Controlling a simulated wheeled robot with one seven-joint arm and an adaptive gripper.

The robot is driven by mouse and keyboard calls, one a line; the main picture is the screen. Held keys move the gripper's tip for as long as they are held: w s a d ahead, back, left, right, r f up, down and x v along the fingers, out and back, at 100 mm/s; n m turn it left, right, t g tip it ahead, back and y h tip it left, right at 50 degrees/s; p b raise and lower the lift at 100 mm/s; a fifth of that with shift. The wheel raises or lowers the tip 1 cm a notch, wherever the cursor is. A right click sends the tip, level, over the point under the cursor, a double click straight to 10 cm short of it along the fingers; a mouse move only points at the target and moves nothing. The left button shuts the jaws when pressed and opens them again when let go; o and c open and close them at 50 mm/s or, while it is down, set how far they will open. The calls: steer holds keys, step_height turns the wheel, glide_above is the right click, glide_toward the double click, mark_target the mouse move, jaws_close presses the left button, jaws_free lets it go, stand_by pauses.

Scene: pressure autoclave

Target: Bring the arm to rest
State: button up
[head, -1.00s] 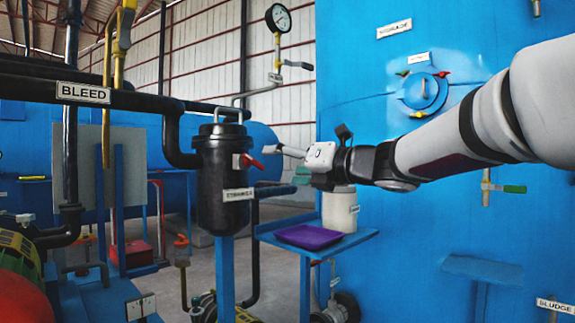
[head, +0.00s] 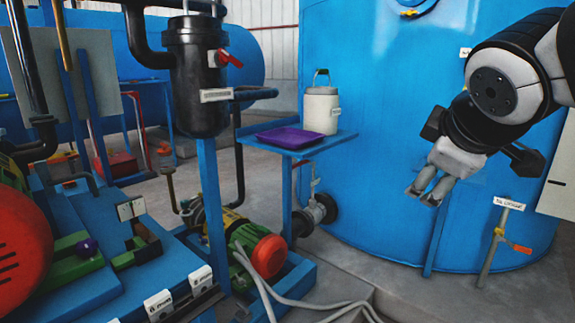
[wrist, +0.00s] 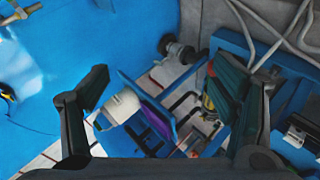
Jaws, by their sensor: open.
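My gripper (head: 428,190) hangs at the right of the head view, pointing down and to the left, in front of the large blue tank (head: 385,100). In the wrist view my gripper (wrist: 168,112) shows its two fingers wide apart with nothing held between them. My arm is folded in at the upper right of the head view. The gripper appears apart from everything around it.
A blue shelf (head: 335,137) with a purple tray (head: 290,137) and a white canister (head: 320,108) stands left of the gripper. A black strainer vessel (head: 197,80) and a pump (head: 262,252) stand farther left. A valve with an orange handle (head: 519,247) is low right.

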steer(key=s+a+f+m+g+y, duration=0.1)
steer(key=s+f+m+g, duration=0.3)
steer(key=s, duration=0.6)
steer(key=s+a+f+m+g+y, duration=0.1)
steer(key=s+a+f+m+g, duration=0.15)
steer(key=s+f, duration=0.5)
steer(key=s+a+f+m+g+y, duration=0.1)
steer(key=s+f+m+g, duration=0.25)
steer(key=s, duration=0.85)
step_height(320, 180, up, 38)
steer(key=t+p, duration=0.4)
steer(key=p, duration=3.2)
steer(key=shift+w+d+f, duration=0.15)
steer(key=shift+w+d, duration=0.1)
steer(key=shift+d, duration=0.1)
steer(key=shift+o, duration=0.4)
